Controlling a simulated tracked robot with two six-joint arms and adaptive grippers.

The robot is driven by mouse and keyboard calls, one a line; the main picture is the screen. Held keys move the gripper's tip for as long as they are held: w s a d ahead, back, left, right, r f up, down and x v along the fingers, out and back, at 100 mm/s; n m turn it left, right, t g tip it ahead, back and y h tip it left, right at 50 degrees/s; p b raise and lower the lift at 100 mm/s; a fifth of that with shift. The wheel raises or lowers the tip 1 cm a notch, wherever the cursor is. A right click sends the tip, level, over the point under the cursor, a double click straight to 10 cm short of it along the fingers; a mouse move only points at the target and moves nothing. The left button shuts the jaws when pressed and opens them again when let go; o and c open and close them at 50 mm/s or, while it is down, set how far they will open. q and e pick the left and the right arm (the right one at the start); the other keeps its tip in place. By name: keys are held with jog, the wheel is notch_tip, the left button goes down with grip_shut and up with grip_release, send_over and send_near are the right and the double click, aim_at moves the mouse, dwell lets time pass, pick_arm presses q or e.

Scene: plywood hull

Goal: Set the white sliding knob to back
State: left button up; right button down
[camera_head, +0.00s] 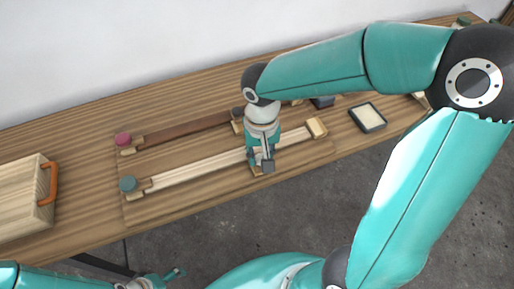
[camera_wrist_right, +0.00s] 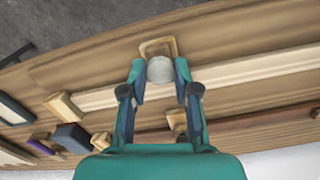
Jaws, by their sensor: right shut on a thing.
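The white sliding knob (camera_wrist_right: 160,70) shows in the right wrist view as a pale round top on a small wooden carriage (camera_wrist_right: 158,44). It sits on the pale rail (camera_head: 200,170), which runs from a teal disc (camera_head: 128,184) at the left to a wooden end block (camera_head: 316,127) at the right. My right gripper (camera_head: 262,165) is over the rail, right of its middle, with its fingers on both sides of the knob. In the head view the gripper hides the knob. My left gripper (camera_head: 160,280) is at the bottom edge, partly cut off, away from the rails.
A dark brown rail (camera_head: 185,130) lies behind, with a pink disc (camera_head: 123,139) at its left end and a dark knob (camera_head: 238,113) close behind my right gripper. A wooden box with an orange handle (camera_head: 49,183) is at the left. A dark-framed pad (camera_head: 368,117) lies at the right.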

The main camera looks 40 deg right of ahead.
jog(key=shift+s, duration=0.15)
jog(key=c, duration=0.9)
grip_release()
jog(key=shift+o, duration=0.2)
jog(key=shift+r, duration=0.1)
notch_tip(320, 180, up, 12)
